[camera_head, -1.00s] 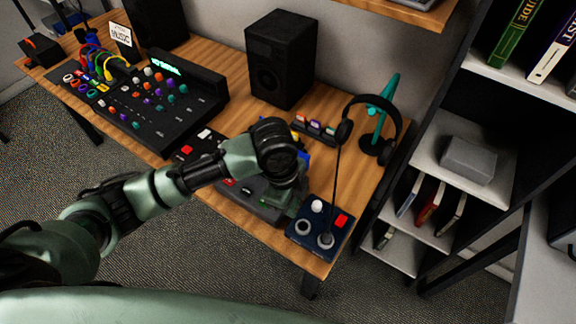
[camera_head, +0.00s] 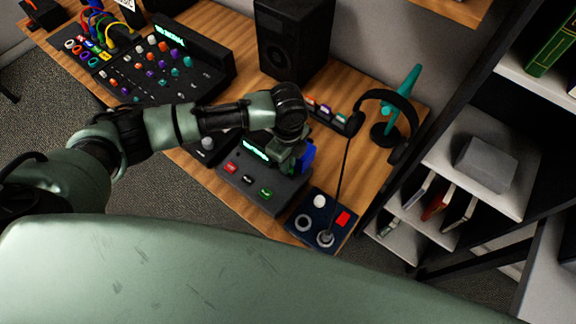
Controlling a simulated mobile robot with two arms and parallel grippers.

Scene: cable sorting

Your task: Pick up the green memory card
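A small green piece (camera_head: 265,193), which looks like the green memory card, sits on the front part of a dark console (camera_head: 245,185) with a lit green display. A red piece (camera_head: 230,168) and a dark one lie in the same row to its left. My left gripper (camera_head: 296,163) points down over the console's back right corner, above and to the right of the green piece and apart from it. Its wrist hides most of the fingers, so I cannot tell whether it is open. A blue object (camera_head: 306,157) shows right beside the fingers. My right gripper is not in view.
A joystick panel (camera_head: 318,225) stands right of the console at the table's front edge. A headphone stand (camera_head: 385,132), a small rack of coloured pieces (camera_head: 331,116) and a black speaker (camera_head: 292,40) stand behind. A large mixer (camera_head: 165,75) is at left. Shelves rise at right.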

